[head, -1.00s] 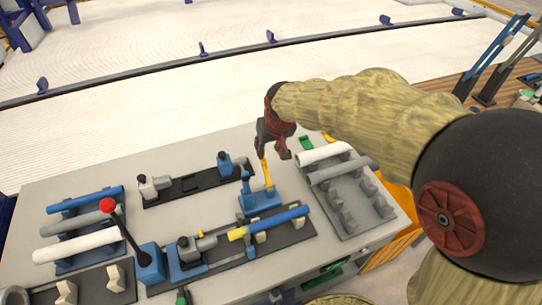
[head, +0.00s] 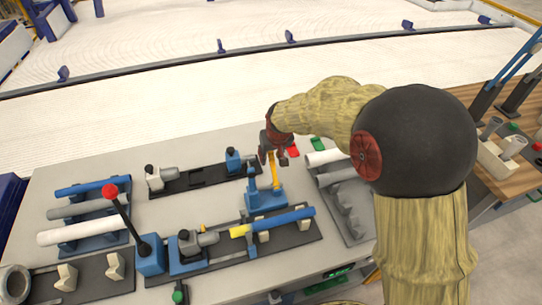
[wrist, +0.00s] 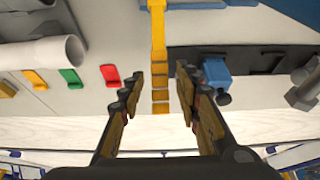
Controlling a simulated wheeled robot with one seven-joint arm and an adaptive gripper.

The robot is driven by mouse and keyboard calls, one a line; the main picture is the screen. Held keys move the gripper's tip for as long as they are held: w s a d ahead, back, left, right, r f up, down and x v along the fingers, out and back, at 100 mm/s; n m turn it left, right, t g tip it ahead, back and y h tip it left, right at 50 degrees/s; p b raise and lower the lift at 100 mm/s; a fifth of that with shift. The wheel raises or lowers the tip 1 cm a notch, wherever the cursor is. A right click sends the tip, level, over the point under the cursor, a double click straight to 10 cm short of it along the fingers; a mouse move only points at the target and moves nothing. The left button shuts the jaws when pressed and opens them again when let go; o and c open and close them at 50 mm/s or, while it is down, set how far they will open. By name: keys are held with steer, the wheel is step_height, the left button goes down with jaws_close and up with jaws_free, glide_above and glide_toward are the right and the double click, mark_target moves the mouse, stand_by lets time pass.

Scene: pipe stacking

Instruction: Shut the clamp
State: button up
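The clamp is a blue block (head: 265,198) on the table with an upright yellow handle (head: 275,170). It stands just behind a blue pipe with a yellow end (head: 275,221). My gripper (head: 275,160) is above the clamp, by the top of the yellow handle. In the wrist view my gripper (wrist: 157,90) is open, with a finger on each side of the yellow handle (wrist: 160,60). There is a gap between the handle and both fingers. The clamp's jaw is hard to make out at this size.
A black fixture strip with a blue block (head: 234,160) lies behind the clamp to the left. A pipe rack (head: 345,205) stands to the right. A lever with a red knob (head: 110,191) rises front left. Bare tabletop (head: 190,210) lies between the fixtures.

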steer(key=c, duration=0.3)
jaws_close()
stand_by(0.7)
